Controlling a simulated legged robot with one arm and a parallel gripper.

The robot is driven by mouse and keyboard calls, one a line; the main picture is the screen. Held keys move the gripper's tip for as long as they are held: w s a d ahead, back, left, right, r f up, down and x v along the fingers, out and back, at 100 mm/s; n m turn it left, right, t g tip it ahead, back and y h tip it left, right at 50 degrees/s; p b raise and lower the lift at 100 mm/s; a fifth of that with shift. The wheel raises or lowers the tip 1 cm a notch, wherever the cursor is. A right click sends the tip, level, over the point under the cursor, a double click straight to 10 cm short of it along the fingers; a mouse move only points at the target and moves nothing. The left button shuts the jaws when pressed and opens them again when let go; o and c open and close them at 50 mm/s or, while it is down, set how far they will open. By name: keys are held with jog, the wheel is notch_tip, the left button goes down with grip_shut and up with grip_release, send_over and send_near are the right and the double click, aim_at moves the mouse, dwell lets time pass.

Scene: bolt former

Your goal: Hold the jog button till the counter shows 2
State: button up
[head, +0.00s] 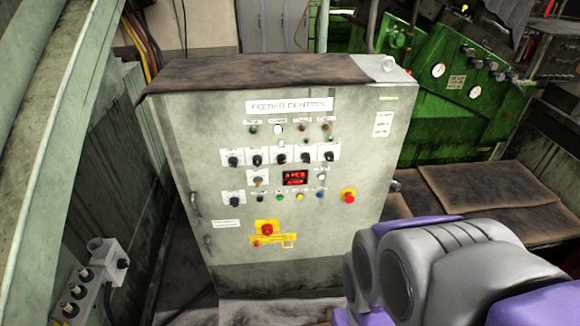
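A grey control cabinet (260,110) stands ahead, with "FORMER CONTROLS" on its title plate. A red-lit counter display (295,178) sits mid-panel; its digits are too small to read surely. Below it runs a row of small buttons: a black one (260,198), a green one (280,198), a yellow one (300,197) and a blue one (320,194). Their labels are too small to read, so I cannot tell which is the jog button. My purple and grey arm shows at lower right, in front of the cabinet's lower right side. My gripper is not visible.
A red switch on a yellow plate (267,229) is lower. Several black selector knobs (281,157) sit above. A green machine (460,80) stands at right, a pale green wall (50,120) at left.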

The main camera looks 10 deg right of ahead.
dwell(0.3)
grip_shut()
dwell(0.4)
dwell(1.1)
